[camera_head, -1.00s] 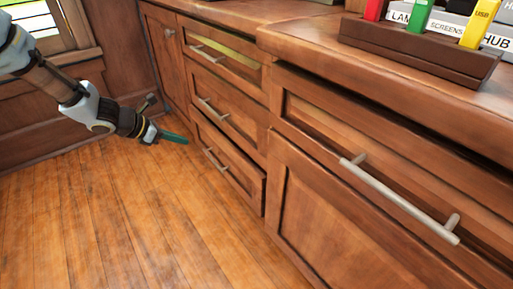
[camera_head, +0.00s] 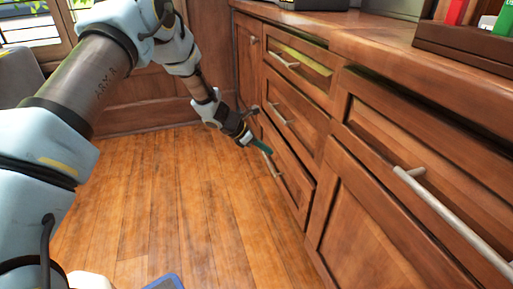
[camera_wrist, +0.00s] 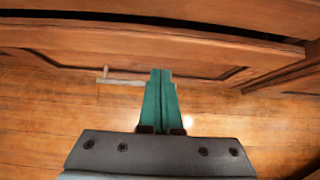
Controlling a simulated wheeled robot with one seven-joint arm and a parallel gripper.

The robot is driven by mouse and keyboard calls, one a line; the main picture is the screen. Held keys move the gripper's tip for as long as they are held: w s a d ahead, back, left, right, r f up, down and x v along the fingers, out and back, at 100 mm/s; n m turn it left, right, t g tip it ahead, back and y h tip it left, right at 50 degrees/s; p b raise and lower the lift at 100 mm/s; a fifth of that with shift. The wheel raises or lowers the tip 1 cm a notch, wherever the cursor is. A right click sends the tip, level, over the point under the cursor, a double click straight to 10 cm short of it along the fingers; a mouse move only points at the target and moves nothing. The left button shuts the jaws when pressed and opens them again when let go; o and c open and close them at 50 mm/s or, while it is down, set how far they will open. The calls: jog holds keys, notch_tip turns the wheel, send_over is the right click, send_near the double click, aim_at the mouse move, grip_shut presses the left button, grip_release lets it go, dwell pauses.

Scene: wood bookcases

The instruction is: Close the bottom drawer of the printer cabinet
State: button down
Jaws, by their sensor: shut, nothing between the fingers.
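The bottom drawer (camera_head: 291,178) is a wood panel with a metal bar handle (camera_head: 270,164), low in the left cabinet stack. Its face also shows in the wrist view (camera_wrist: 205,68), with the handle (camera_wrist: 120,81) left of the fingertips. My gripper (camera_head: 265,148) has green fingers, pressed together and empty. It is low over the floor at the drawer's front, close to the handle's upper end. In the wrist view the fingertips (camera_wrist: 161,72) overlap the drawer face; I cannot tell if they touch it. How far the drawer stands out is hard to tell.
The middle drawer (camera_head: 296,112) is above. The top drawer (camera_head: 300,66) stands ajar with something yellow-green inside. A wide drawer (camera_head: 430,130) with a long handle is at the right, a dark gap above it. Bare wood floor (camera_head: 170,200) lies left of the cabinets.

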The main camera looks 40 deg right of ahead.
aim_at(286, 146)
jog(key=shift+s+d+r+b, duration=0.15)
jog(key=shift+s+d, duration=0.15)
jog(key=shift+d, duration=0.45)
jog(key=shift+s+d+r+b, duration=0.15)
jog(key=shift+s+d, duration=0.1)
jog(key=shift+d, duration=0.5)
jog(key=shift+s+d+p, duration=0.35)
jog(key=shift+d+p, duration=0.05)
jog(key=shift+d, duration=0.35)
jog(key=shift+s+d+p, duration=0.3)
jog(key=shift+d+p, duration=0.1)
jog(key=shift+d, duration=0.3)
jog(key=shift+r, duration=0.1)
